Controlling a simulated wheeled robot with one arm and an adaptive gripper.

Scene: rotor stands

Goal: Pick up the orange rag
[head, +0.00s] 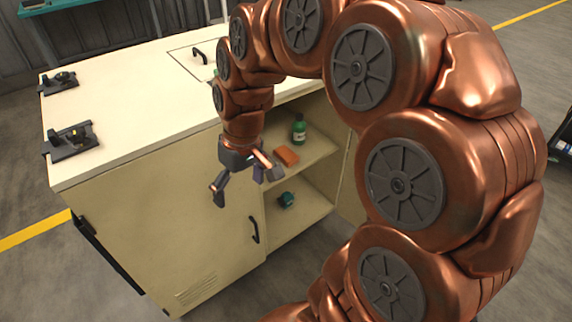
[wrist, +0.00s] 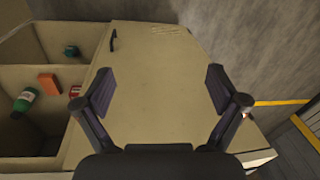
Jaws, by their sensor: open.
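The orange rag (head: 287,156) lies on the upper shelf inside the open part of the cream cabinet, looking like a small folded block. It also shows at the left of the wrist view (wrist: 48,82). My gripper (head: 245,182) is open and empty, with its fingers spread in front of the closed left cabinet door (head: 180,215). The rag is to the right of my gripper in the head view and apart from it. In the wrist view my gripper (wrist: 160,90) has only the door between its fingers.
A green bottle (head: 299,128) stands beside the rag, and a red item (wrist: 75,91) shows near it. A teal object (head: 287,199) is on the lower shelf. The closed door has a dark handle (head: 254,230). Black fixtures (head: 72,140) sit on the worktop's left edge.

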